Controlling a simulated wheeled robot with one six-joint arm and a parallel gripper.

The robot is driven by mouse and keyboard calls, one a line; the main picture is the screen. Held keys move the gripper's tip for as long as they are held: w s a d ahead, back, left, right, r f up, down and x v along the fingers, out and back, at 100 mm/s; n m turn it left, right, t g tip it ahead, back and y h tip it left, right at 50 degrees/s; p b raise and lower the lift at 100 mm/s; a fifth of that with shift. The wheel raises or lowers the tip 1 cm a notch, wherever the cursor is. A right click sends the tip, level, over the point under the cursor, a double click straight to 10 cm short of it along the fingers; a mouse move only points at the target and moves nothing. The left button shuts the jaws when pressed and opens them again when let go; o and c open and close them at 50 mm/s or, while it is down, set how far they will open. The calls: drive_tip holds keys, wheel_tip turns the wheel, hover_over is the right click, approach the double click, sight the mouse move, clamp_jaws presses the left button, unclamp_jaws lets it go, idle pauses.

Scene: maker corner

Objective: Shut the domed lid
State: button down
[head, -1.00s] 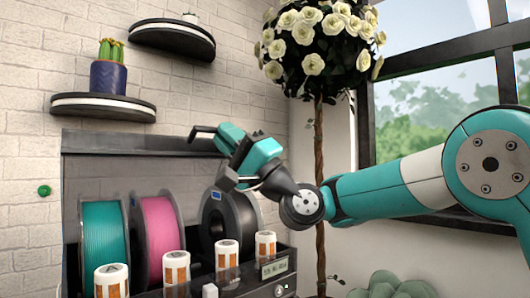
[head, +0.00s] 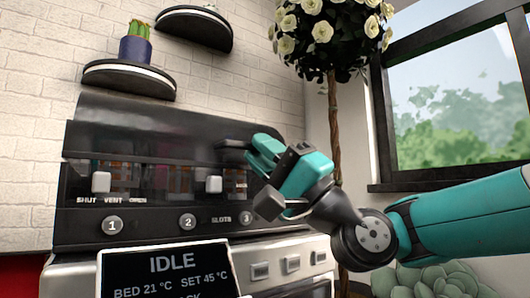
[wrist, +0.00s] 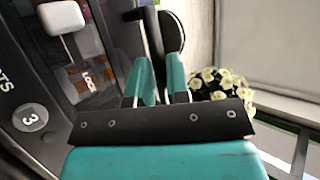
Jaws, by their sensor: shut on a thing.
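The domed lid (head: 150,125) is dark and glossy and sits over the top of the filament dryer box (head: 140,215). It covers the place where the spools stand. Whether its front rim touches the box I cannot tell. My gripper (head: 236,152) is at the right part of the lid's front. In the wrist view my gripper (wrist: 160,82) has its two teal fingers on either side of a dark bar (wrist: 153,40), which looks like the lid's handle. The fingers are shut on it, and they partly hide it.
The box front has two white sliders, numbered round buttons and a tilted display (head: 168,270) reading IDLE. Two wall shelves (head: 130,80) are above the lid. A white-flowered tree (head: 330,40) stands right, with a succulent (head: 430,282) low beside my arm.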

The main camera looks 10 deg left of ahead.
drive_tip(key=shift+w+a+f+h, duration=0.15)
drive_tip(key=shift+f, duration=0.4)
drive_tip(key=shift+w+a+f+h, duration=0.15)
drive_tip(key=shift+f, duration=0.35)
drive_tip(key=c, duration=1.2)
unclamp_jaws()
drive_tip(key=shift+f+b, duration=0.1)
drive_tip(key=shift+b, duration=0.2)
drive_tip(key=b+v, duration=1.7)
drive_tip(key=b, duration=0.1)
drive_tip(key=shift+d, duration=0.15)
drive_tip(key=shift+s, duration=0.15)
